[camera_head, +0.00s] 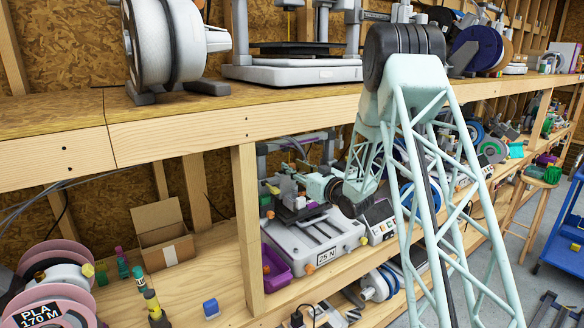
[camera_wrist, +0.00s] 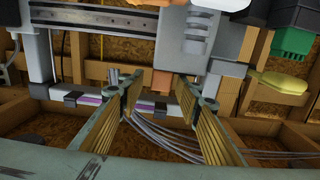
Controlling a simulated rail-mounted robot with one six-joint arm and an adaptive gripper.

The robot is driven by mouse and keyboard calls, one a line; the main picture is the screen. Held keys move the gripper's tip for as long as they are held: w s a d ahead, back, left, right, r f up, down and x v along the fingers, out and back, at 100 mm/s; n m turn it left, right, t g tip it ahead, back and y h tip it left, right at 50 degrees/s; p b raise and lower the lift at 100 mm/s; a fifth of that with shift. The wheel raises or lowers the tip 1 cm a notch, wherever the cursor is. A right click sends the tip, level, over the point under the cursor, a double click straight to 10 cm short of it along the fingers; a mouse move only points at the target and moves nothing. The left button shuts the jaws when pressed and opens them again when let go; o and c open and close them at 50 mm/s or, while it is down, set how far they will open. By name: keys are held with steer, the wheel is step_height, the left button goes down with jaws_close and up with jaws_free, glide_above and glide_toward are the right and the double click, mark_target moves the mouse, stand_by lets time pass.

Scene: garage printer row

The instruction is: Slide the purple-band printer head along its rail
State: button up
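In the wrist view, the grey-white printer head (camera_wrist: 185,42) hangs at upper centre, with an orange nozzle (camera_wrist: 161,82) beneath it. A rail with purple bands (camera_wrist: 90,99) crosses behind. My gripper (camera_wrist: 158,88) is open, its two ribbed fingers apart. The fingertips point towards the nozzle, which shows in the gap between them; I cannot tell whether they touch the head. In the head view, my gripper (camera_head: 288,188) reaches over the printer (camera_head: 320,240) labelled "25 N" on the lower shelf. The head and its band are hard to make out there.
A purple bin (camera_head: 272,284) stands left of the printer, beside a wooden post (camera_head: 246,215). The upper shelf edge (camera_head: 230,132) runs above my arm's reach. An open cardboard box (camera_head: 165,247) stands farther left. Loose cables (camera_wrist: 180,140) hang behind the fingers in the wrist view.

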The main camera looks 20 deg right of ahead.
steer(key=v, duration=1)
steer(key=shift+s, duration=0.35)
steer(key=shift+r, duration=0.1)
steer(key=s+a+r+m+g+h+b, duration=0.25)
steer(key=s+r+g+h, duration=0.3)
steer(key=s+r, duration=0.5)
steer(key=s+a+f+g, duration=0.1)
steer(key=s+a, duration=0.3)
steer(key=s, duration=1.4)
steer(key=s+a+f+g+b, duration=0.1)
steer(key=s+a+g, duration=0.3)
steer(key=s, duration=1.4)
steer(key=s+a+f+g+b, duration=0.1)
steer(key=s+a, duration=0.4)
steer(key=s, duration=1.3)
steer(key=shift+s+a+m+g, duration=0.25)
steer(key=shift+s+m+g, duration=0.15)
steer(key=shift+g, duration=0.45)
steer(key=shift+w+f, duration=0.1)
